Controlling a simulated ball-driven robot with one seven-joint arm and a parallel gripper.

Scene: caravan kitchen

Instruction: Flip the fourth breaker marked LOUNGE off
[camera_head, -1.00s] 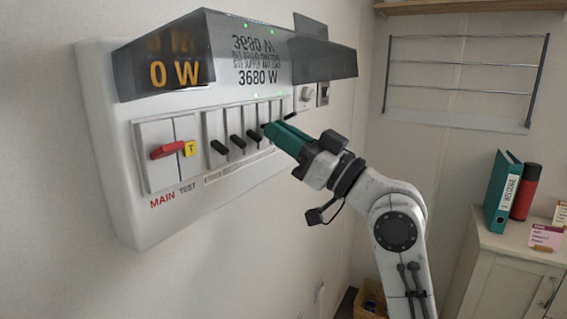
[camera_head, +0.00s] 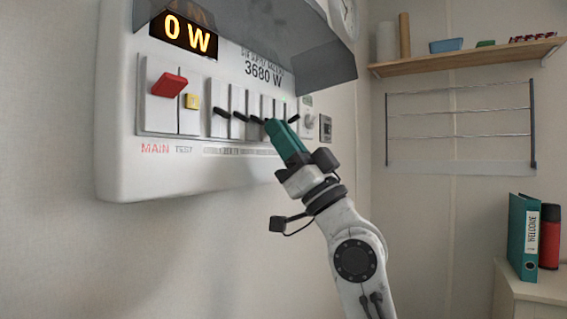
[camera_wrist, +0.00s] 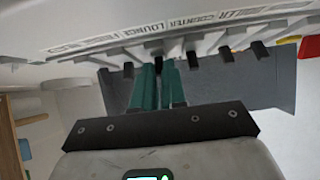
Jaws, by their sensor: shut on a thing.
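The white breaker panel (camera_head: 115,150) hangs on the wall, with a red MAIN handle (camera_head: 169,84) and a yellow TEST button (camera_head: 192,101). A row of black levers sits to their right. The first lever (camera_head: 221,111) and the two beside it tilt one way; the fifth lever (camera_head: 293,118) tilts up. My gripper (camera_head: 272,126) reaches up from below with teal fingers. In the wrist view its fingertips (camera_wrist: 158,76) are shut around the fourth lever (camera_wrist: 158,62), by the LOUNGE label (camera_wrist: 142,29). The fingers mostly hide that lever.
A dark see-through cover (camera_head: 315,65) stands raised over the levers, just above my gripper. The display (camera_head: 185,32) reads 0 W. At right are a wall rack (camera_head: 460,115), a shelf (camera_head: 470,58) and a cabinet (camera_head: 525,290) with a teal binder (camera_head: 522,240). The space below the panel is clear.

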